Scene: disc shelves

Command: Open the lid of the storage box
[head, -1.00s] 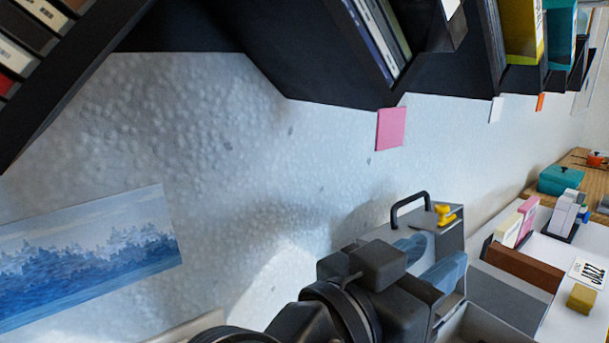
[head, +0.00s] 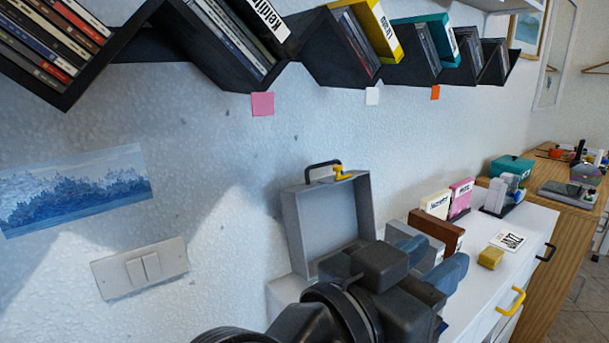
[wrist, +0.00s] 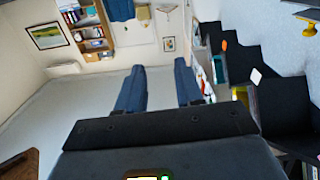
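The storage box's grey lid (head: 312,232) stands raised and roughly upright near the wall, its hollow inner side facing me. A black handle (head: 322,172) and a yellow latch (head: 341,174) are at its top edge. The box body is mostly hidden behind my arm and gripper. My gripper (head: 436,256) is in front and to the right of the lid, apart from it. Its two blue fingers are spread with nothing between them, as the wrist view also shows (wrist: 160,82). The yellow latch also shows at the wrist view's upper right corner (wrist: 309,27).
The white cabinet top (head: 518,226) holds a brown block (head: 437,231), upright discs (head: 461,197), a yellow block (head: 491,258) and a JAZZ card (head: 506,240). Black zigzag shelves (head: 222,72) hang above. A light switch (head: 141,268) is on the wall.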

